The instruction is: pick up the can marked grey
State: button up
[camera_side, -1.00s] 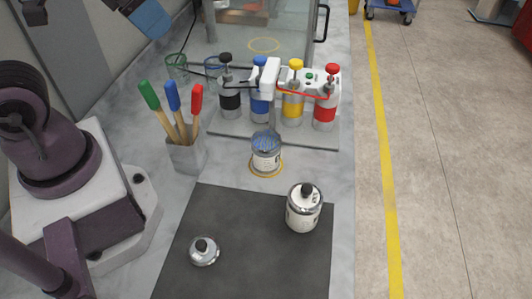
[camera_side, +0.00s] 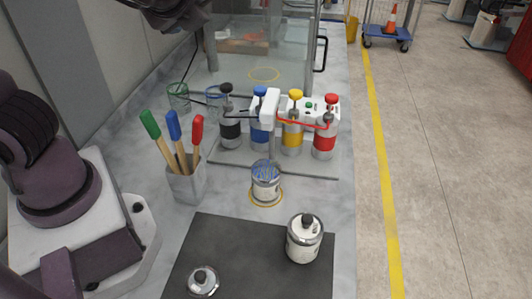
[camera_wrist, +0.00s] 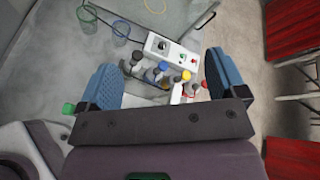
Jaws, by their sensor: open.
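In the side view a white can with a black-knobbed lid (camera_side: 304,240) stands upright on a dark mat (camera_side: 240,250). An open can with blue inside (camera_side: 265,187) stands behind it within a yellow ring. The can labels are too small to read, so I cannot tell which is marked grey. A loose lid with a knob (camera_side: 203,281) lies on the mat. My gripper (camera_wrist: 160,62) shows two blue fingers spread wide with nothing held, above the bench in the wrist view. Its fingers are out of the side view. Neither can is clear in the wrist view.
Pump bottles with black, blue, yellow and red (camera_side: 324,135) tops stand on a plate behind the cans. A grey cup (camera_side: 187,182) with coloured-handled tools stands left. Green (camera_side: 179,98) and blue wire-like holders and a glass enclosure (camera_side: 262,50) are further back.

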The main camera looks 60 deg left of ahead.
jog(key=w+d+r+m+t, duration=0.1)
jog(key=w+d+m+t, duration=0.3)
jog(key=m, duration=0.3)
jog(key=m+t+h, duration=0.3)
jog(key=m+t, duration=0.1)
jog(key=m, duration=0.2)
send_over(258, 186)
jog(key=shift+n, duration=0.3)
jog(key=shift+w+a+f, duration=0.1)
jog(key=shift+w+f, duration=0.1)
jog(key=shift+f, duration=7.8)
jog(key=shift+w+f, duration=0.15)
jog(key=shift+f, duration=7.85)
notch_tip(258, 186, down, 4)
jog(key=shift+r, duration=0.1)
jog(key=shift+w+a+f, duration=0.15)
jog(key=shift+w+a, duration=0.05)
jog(key=shift+w, duration=0.3)
jog(key=shift+w+a+f, duration=0.15)
jog(key=shift+w+a, duration=0.05)
jog(key=shift+w, duration=0.25)
jog(key=shift+w+a, duration=0.15)
jog(key=shift+w, duration=0.3)
jog(key=c, duration=1.2)
jog(key=shift+c, duration=0.2)
